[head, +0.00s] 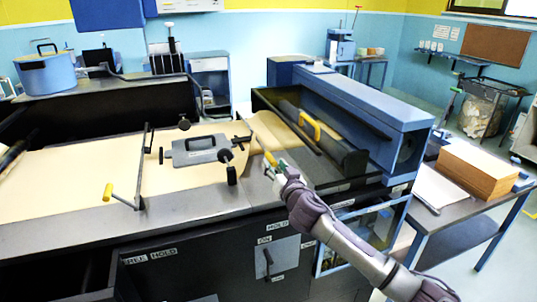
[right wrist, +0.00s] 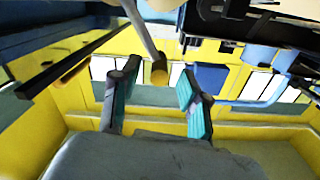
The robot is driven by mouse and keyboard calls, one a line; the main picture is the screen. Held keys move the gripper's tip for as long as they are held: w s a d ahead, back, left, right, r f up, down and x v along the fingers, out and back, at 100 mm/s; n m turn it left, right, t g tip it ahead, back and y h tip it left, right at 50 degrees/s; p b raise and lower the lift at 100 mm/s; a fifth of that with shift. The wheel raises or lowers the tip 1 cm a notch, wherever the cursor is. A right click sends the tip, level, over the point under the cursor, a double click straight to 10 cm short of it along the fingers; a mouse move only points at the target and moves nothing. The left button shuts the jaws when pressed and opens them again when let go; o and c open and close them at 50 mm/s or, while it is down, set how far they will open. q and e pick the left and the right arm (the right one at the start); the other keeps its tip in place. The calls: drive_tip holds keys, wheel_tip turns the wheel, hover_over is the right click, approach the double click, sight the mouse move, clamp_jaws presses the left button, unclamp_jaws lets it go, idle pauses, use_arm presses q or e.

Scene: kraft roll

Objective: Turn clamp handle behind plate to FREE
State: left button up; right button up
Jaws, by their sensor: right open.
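My right gripper (head: 278,167) reaches up from the lower right to the right end of the machine's bed. In the right wrist view, my right gripper (right wrist: 158,82) has its two teal-lined fingers apart. A grey rod with a yellow end (right wrist: 158,72) shows between and beyond the fingertips; I cannot tell whether they touch it. A small yellow piece (head: 269,158) shows at the fingertips in the head view. Whether it is the clamp handle is unclear. My left gripper is not in view.
A grey plate with a handle (head: 195,150) lies on the brown paper (head: 70,185). A crank with a yellow grip (head: 107,192) stands out at the left. A dark lever (head: 267,262) is on the front panel. A blue housing (head: 350,105) rises behind my right gripper.

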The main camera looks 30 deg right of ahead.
sight(270, 158)
drive_tip(key=shift+p+x, duration=0.4)
drive_tip(key=shift+x, duration=2.35)
drive_tip(key=shift+s+f, duration=0.1)
clamp_jaws()
